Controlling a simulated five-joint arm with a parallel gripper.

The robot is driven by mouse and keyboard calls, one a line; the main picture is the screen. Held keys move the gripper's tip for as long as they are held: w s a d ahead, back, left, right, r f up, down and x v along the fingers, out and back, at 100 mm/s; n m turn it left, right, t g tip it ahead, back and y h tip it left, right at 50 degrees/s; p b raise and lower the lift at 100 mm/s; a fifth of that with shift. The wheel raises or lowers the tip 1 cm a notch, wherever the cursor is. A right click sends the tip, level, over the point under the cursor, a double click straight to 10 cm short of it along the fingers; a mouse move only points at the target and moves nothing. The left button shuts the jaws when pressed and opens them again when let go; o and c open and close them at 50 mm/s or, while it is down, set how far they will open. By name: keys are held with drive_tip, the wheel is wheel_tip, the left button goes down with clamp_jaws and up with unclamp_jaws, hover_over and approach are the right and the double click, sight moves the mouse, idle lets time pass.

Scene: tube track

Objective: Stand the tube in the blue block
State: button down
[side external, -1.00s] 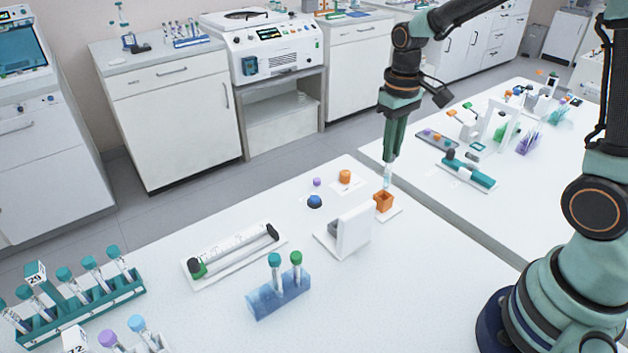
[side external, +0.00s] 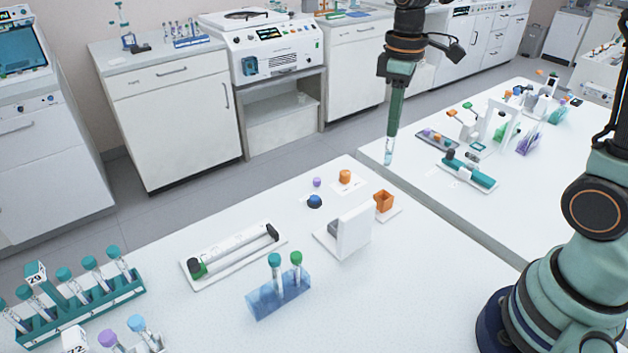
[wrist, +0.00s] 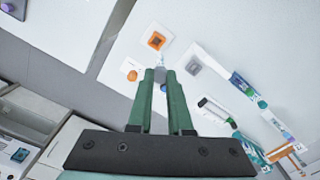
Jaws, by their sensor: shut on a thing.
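My gripper (side external: 392,132) is shut on a clear tube (side external: 388,157) with pale blue contents, which hangs upright in the air behind the orange block, as seen in the side view. The green fingers also show in the wrist view (wrist: 160,76); the tube is mostly hidden between them. The translucent blue block (side external: 264,304) stands on the near part of the white table, well to the left of my gripper. It holds a teal-capped tube (side external: 274,272) and a green-capped tube (side external: 296,268). The blue block also appears at the right in the wrist view (wrist: 239,82).
An empty-looking orange block (side external: 384,202) stands near the table's right edge. A white upright plate (side external: 350,232) stands between it and the blue block. A white tray (side external: 235,252) with a dark-ended tube lies left. Loose caps lie behind. A teal rack (side external: 85,305) stands far left.

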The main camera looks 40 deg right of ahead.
drive_tip(key=shift+s+a, duration=1.25)
drive_tip(key=shift+a, duration=7.3)
drive_tip(key=shift+s+a, duration=1.25)
drive_tip(key=shift+a, duration=7.3)
wheel_tip(320, 180, down, 7)
drive_tip(key=shift+r, duration=0.2)
drive_tip(key=shift+d+f, duration=0.1)
drive_tip(key=shift+f, duration=0.85)
drive_tip(key=shift+f, duration=0.45)
drive_tip(key=shift+f, duration=0.2)
